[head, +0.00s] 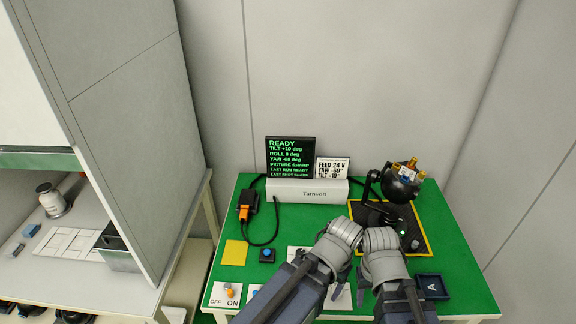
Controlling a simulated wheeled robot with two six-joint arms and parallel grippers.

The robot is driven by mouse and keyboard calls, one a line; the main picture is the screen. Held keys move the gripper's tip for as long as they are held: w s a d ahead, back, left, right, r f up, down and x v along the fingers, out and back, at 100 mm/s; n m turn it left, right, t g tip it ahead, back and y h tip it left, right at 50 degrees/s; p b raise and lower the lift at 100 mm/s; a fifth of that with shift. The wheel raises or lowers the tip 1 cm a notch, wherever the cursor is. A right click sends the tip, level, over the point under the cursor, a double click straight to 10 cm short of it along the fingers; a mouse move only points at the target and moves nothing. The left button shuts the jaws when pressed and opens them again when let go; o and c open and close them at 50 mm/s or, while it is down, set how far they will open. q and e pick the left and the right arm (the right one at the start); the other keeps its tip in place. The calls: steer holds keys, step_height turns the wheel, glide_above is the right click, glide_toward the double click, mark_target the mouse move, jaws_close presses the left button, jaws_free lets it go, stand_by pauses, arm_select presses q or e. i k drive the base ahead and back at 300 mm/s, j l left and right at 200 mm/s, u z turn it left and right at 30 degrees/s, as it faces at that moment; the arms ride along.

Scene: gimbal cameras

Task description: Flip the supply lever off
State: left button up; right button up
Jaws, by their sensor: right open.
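The supply lever (229,292) is a small orange-tipped lever on a white plate marked OFF and ON, at the front left corner of the green table. Its tip shows near the middle of the plate, above the ON word; its exact tilt is too small to tell. My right gripper (381,243) is open, over the middle right of the table, well right of the lever. My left gripper (343,236) is close beside it, also right of the lever; its fingers cannot be made out. Neither touches the lever.
A white Tarnvolt box (312,191) stands at the back with a READY screen (291,157) and a FEED 24 V card (333,168). A black gimbal camera (402,184) stands at right. A cabled orange-black connector (245,208), yellow square (234,253) and blue button (267,254) are at left.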

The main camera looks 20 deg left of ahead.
mark_target(227, 286)
steer(key=j+u, duration=0.15)
steer(key=u, duration=0.2)
steer(key=k+j+u, duration=0.1)
steer(key=u, duration=0.25)
steer(key=j+u, duration=0.2)
steer(key=u, duration=0.15)
